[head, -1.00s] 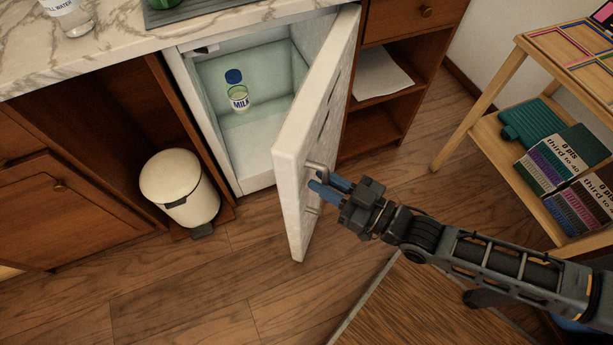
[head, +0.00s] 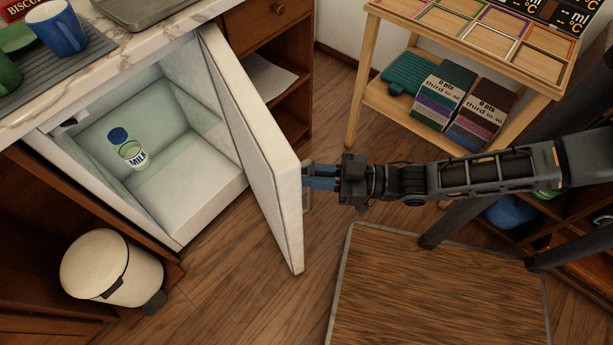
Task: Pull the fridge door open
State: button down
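The white fridge door (head: 262,150) stands wide open, hinged on the right of the white fridge (head: 200,205). Its outer face is turned to the right, with a small handle (head: 307,207) near its free edge. My gripper (head: 312,177) is at this handle, its blue fingers level and pointing left at the door. The fingertips overlap the handle; whether they are closed around it is too small to tell. Inside the fridge a milk bottle (head: 132,154) with a blue cap stands towards the back left.
A white pedal bin (head: 110,268) stands left of the fridge. A wooden shelf rack (head: 465,62) with boxes is at the back right. A dark wooden board (head: 437,290) lies on the floor in front. Open floor lies between door and board.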

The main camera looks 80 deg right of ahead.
jog(key=shift+w+d, duration=0.15)
jog(key=shift+d, duration=0.15)
jog(key=c, duration=1.2)
grip_release()
jog(key=shift+c, duration=0.2)
jog(key=shift+a, duration=0.1)
jog(key=s+d, duration=0.1)
jog(key=s, duration=0.6)
jog(key=shift+s, duration=0.4)
jog(key=a+r+g+h+p, duration=0.1)
jog(key=a+r+p, duration=0.1)
jog(key=a+r, duration=0.2)
jog(key=a+r+m+g+h+p, duration=0.1)
jog(key=a+r, duration=0.4)
jog(key=r, duration=0.6)
jog(key=a+r+g+p, duration=0.1)
jog(key=a+r+p, duration=0.3)
jog(key=r, duration=0.4)
jog(key=shift+a+r+m+h, duration=0.2)
jog(key=shift+a+m+h, duration=0.2)
jog(key=shift+a, duration=0.35)
